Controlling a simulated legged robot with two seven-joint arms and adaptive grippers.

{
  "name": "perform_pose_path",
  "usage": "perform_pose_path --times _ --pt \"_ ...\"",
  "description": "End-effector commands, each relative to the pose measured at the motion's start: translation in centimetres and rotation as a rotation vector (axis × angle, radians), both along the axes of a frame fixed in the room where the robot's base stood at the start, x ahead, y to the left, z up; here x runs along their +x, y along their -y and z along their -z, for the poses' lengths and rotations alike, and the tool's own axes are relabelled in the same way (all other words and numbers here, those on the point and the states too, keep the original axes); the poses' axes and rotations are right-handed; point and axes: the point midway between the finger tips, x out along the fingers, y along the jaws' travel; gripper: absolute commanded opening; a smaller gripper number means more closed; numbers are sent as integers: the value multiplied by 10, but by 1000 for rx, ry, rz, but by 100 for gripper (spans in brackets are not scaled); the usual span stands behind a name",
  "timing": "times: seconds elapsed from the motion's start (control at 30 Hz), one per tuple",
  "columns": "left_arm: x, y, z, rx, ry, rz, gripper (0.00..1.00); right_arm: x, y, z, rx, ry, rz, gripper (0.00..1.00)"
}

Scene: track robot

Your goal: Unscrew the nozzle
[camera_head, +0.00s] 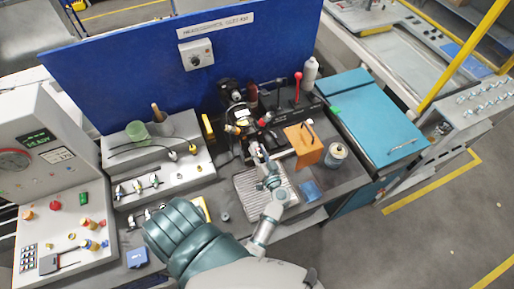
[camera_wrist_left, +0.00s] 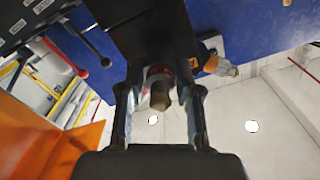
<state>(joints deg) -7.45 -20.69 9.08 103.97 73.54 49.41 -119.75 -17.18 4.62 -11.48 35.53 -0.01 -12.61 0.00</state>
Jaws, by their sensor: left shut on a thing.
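The nozzle (camera_wrist_left: 159,92) shows in the left wrist view as a small dark piece with a brass-coloured end and a reddish band above it. My left gripper (camera_wrist_left: 159,105) has one finger on each side of it and is shut on it. In the head view my left gripper (camera_head: 255,150) reaches up to the dark machine (camera_head: 240,112) at the back of the bench, above the grey ribbed tray (camera_head: 247,204). The nozzle itself is too small and covered to make out there. My right gripper is not in view.
A red-knobbed lever (camera_head: 298,83) and a white bottle (camera_head: 310,72) stand behind. A blue panel (camera_head: 130,75) closes the back. Grey fixtures (camera_head: 165,175) stand left.

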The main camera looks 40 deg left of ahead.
Motion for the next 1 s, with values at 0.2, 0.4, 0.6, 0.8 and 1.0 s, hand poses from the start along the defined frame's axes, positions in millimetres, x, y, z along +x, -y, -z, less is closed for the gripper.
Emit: perform_pose_path --times 0.2,0.4,0.6,0.8,1.0 --pt "0 0 1 -171 329 1 0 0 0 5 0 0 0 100" --pt "0 1 0 -214 410 0 0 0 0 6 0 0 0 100" --pt "0 1 0 -218 417 -1 0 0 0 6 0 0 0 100" --pt "0 2 2 -355 681 -3 0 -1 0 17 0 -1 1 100" --pt "0 -1 1 -509 988 -4 0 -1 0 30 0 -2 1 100"
